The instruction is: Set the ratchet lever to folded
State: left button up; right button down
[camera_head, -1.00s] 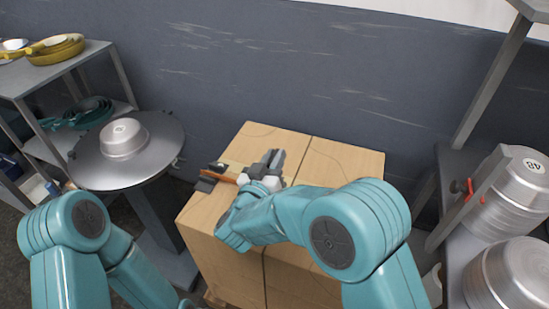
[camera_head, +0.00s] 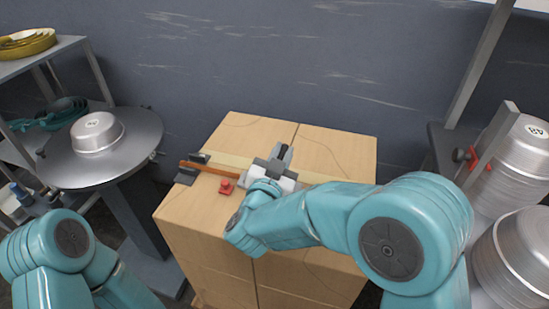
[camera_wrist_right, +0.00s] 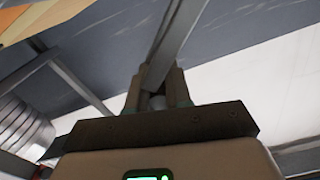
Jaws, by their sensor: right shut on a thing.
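My right gripper (camera_head: 280,158) is over the top of the pale brown carton stack (camera_head: 335,152), seen from behind, and its own wrist partly covers the work spot. In the right wrist view the fingers (camera_wrist_right: 158,82) are shut on a long grey metal bar (camera_wrist_right: 181,35), which looks like the ratchet lever. The bar slants up and away from the fingertips. The ratchet body and the lever's pivot are hidden, so I cannot tell its angle exactly. A pale strap (camera_head: 232,160) runs across the carton tops. My left gripper is out of view.
An orange bar (camera_head: 211,169) with dark end pieces and a small red part (camera_head: 226,186) lie on the cartons' left. A round metal table (camera_head: 60,168) with a silver pan (camera_head: 96,132) stands left. A shelf with stacked silver pans (camera_head: 520,165) stands right. The wall is behind.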

jog(key=shift+s+d+f+b, duration=0.1)
jog(key=shift+d+f+b, duration=0.2)
jog(key=shift+f, duration=0.25)
jog(key=shift+d, duration=0.1)
jog(key=c, duration=1.1)
grip_release()
jog(key=shift+o, duration=0.2)
